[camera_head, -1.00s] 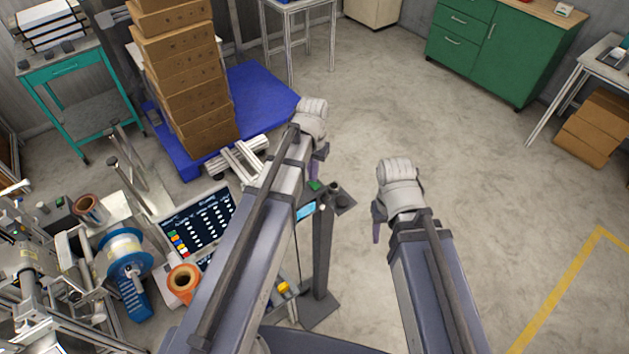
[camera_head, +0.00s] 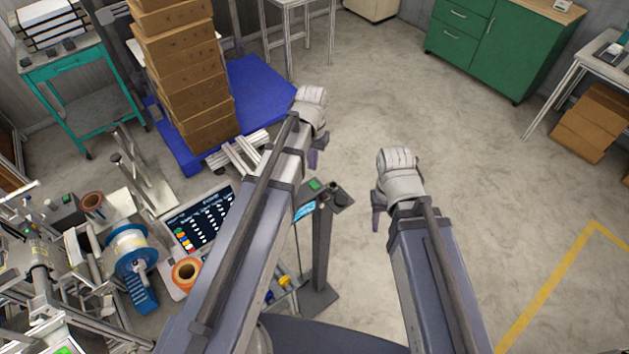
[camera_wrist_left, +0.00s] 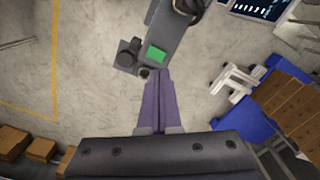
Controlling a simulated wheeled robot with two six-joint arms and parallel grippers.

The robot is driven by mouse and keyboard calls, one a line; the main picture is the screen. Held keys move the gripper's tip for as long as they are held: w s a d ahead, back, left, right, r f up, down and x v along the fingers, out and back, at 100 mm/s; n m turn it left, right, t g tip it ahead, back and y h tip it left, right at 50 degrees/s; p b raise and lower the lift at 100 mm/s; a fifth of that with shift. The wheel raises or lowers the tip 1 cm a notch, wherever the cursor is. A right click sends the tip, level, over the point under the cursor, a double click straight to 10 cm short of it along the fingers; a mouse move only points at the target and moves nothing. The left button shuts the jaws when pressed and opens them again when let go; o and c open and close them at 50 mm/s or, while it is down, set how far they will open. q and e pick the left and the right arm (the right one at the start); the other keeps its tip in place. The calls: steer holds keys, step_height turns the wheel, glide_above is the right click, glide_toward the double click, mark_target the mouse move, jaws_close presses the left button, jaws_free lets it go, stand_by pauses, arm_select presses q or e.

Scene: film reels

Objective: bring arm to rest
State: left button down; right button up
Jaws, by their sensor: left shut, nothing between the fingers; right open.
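My left gripper (camera_head: 314,160) shows in the head view as a small purple tip below the left wrist, over the floor beside the blue pallet. In the left wrist view its purple fingers (camera_wrist_left: 158,85) are together with nothing between them. My right gripper (camera_head: 376,218) is a purple tip below the right wrist, over bare floor. Its fingers are mostly hidden there, and no object shows at it. Both arms reach forward, side by side and apart.
A dark post with a green-topped control box (camera_head: 320,188) stands close to my left arm. A blue pallet (camera_head: 262,92) bears stacked cardboard boxes (camera_head: 185,75). Reel machinery with a blue-flanged reel (camera_head: 131,247) is at the left. Open floor (camera_head: 480,190) lies ahead and right.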

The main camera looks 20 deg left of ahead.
arm_select(q)
steer(key=s+d+f+b, duration=0.3)
steer(key=s+f+b, duration=0.1)
steer(key=f+b, duration=0.2)
steer(key=s+d+f+m+b, duration=0.1)
steer(key=s+d+f+b, duration=0.3)
steer(key=f+b, duration=0.3)
steer(key=s+d+f+m+y+b, duration=0.1)
steer(key=s+d+f+b, duration=0.2)
steer(key=s+f+b, duration=0.3)
steer(key=shift+s+d+f+b, duration=0.15)
steer(key=shift+d+f+b, duration=0.1)
steer(key=shift+f+b, duration=0.35)
arm_select(e)
step_height(320, 180, down, 20)
arm_select(q)
steer(key=shift+r, duration=0.15)
